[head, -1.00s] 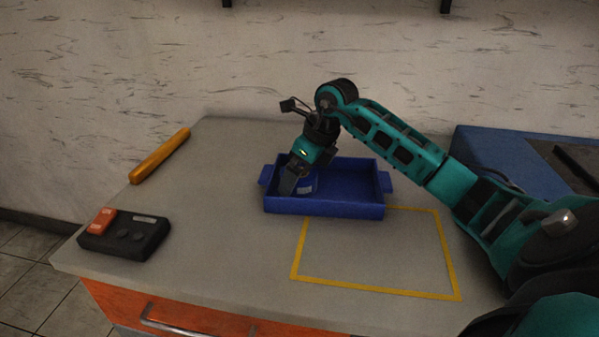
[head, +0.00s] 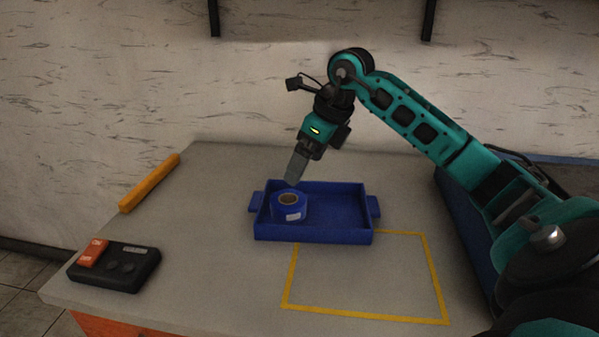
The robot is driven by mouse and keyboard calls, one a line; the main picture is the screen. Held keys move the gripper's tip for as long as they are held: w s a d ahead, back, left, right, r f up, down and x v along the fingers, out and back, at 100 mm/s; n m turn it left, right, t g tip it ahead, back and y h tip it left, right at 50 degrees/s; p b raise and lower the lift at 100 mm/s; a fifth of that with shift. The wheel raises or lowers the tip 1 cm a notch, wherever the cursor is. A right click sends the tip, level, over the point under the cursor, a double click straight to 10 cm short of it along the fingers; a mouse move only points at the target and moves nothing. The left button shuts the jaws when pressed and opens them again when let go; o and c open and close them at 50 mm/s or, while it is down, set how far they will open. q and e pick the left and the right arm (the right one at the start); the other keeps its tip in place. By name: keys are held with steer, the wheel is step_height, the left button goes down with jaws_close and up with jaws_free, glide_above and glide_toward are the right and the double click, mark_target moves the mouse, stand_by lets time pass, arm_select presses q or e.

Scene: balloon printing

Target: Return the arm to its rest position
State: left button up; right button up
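My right arm comes in from the right and bends down over the table. Its gripper (head: 293,180) is above the blue tray (head: 340,237), over a blue roll of tape (head: 290,207) that sits upright in the tray's left part. The fingertips look apart from the roll, just above it. The fingers show edge-on, so I cannot tell whether they are open or shut. My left gripper is not in view.
A yellow taped rectangle (head: 365,318) lies empty on the grey table (head: 200,240) in front of the tray. A black box with an orange button (head: 115,266) and an orange bar (head: 150,183) are at left. A wall stands behind.

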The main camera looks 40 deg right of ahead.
steer(key=shift+s+r, duration=0.1)
steer(key=shift+r, duration=0.25)
stand_by(0.3)
